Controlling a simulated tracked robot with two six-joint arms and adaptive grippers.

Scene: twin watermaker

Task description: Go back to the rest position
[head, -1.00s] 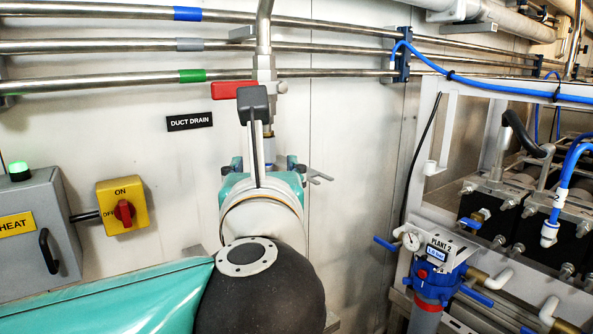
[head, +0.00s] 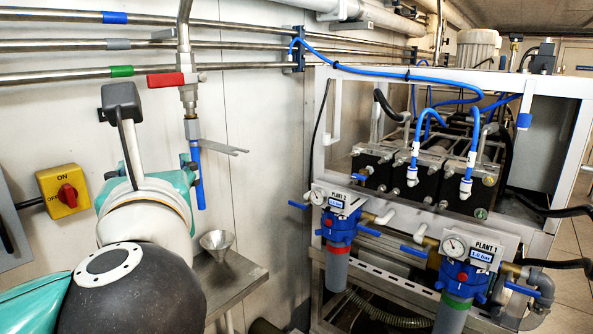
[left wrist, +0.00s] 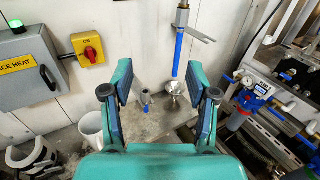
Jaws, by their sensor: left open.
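My left gripper (head: 150,178) is at the left of the head view, seen from behind over my dark wrist, pointing towards the wall. Its fingertips are mostly hidden there. In the left wrist view the left gripper (left wrist: 160,94) has its two fingers wide apart with nothing held between them. A steel funnel (head: 217,240) stands on a steel shelf (head: 240,283) beyond and right of the gripper. The funnel (left wrist: 173,88) also shows in the left wrist view, next to a small blue-topped item (left wrist: 145,100). My right gripper is not in view.
A drain pipe with a red-handled valve (head: 165,80) and blue tube (head: 198,175) comes down near the gripper. A yellow switch (head: 64,191) is on the wall. The watermaker frame with Plant 2 (head: 340,228) and Plant 1 (head: 464,270) units fills the right.

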